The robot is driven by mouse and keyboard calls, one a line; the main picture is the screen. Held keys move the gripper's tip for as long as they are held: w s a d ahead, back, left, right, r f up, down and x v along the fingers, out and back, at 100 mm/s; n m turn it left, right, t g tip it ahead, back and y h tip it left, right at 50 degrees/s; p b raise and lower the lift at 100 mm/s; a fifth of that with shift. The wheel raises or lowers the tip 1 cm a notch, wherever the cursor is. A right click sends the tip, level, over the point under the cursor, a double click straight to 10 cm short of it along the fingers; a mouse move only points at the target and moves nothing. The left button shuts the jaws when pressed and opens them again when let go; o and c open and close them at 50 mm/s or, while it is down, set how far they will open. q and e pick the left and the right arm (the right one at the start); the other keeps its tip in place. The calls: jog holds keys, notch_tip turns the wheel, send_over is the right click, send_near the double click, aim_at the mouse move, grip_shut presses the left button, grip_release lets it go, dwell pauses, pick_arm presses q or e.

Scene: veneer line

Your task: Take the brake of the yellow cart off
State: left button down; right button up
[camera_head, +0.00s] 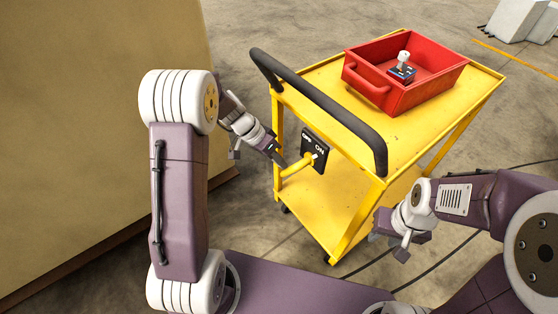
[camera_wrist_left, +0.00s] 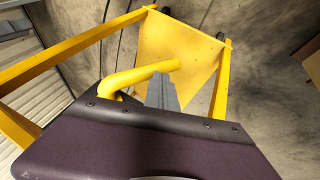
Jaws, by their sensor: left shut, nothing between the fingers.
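The yellow cart (camera_head: 345,115) stands in front of me with a black push handle. A black plate (camera_head: 316,150) marked OFF and ON sits below the handle. A bent yellow brake lever (camera_head: 297,166) sticks out from it towards the lower left. My left gripper (camera_head: 279,157) is shut and empty, its tips close beside the lever's outer end. The lever (camera_wrist_left: 140,75) also shows in the left wrist view, passing across the grey fingers (camera_wrist_left: 162,93); contact is unclear. My right gripper (camera_head: 388,238) is right of the cart's lower front, its jaw opening unclear.
A red bin (camera_head: 425,88) with a small blue and white item (camera_head: 402,69) stands on the cart's top shelf. A large tan block (camera_head: 90,110) stands close at the left. Dark cables (camera_head: 435,250) lie on the floor at the right.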

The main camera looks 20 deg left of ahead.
aim_at(284, 173)
pick_arm(q)
jog(key=shift+s+f, duration=0.1)
jog(key=shift+f, duration=0.15)
jog(key=shift+s+d+f+n+g+h+b, duration=0.2)
jog(key=shift+f+g+h, duration=0.25)
jog(key=shift+h, duration=0.2)
jog(key=shift+s+d+f+n+g+h+b, duration=0.1)
jog(key=shift+d+f+n+g+h, duration=0.1)
jog(key=shift+f+g+h, duration=0.35)
jog(key=shift+s+d+f+n+g+h, duration=0.15)
jog(key=shift+s+d+f+g+h, duration=0.1)
jog(key=shift+h, duration=0.3)
jog(key=shift+s+d+f+n+g+h, duration=0.15)
jog(key=shift+d+g+h, duration=0.1)
jog(key=shift+h, duration=0.3)
jog(key=s+d+g+h, duration=0.1)
jog(key=h, duration=0.1)
jog(key=s+d+n+h+b, duration=0.1)
jog(key=d+h, duration=0.1)
jog(key=shift+s+f+g, duration=0.1)
jog(key=shift+f+g, duration=0.3)
jog(key=shift+f, duration=0.1)
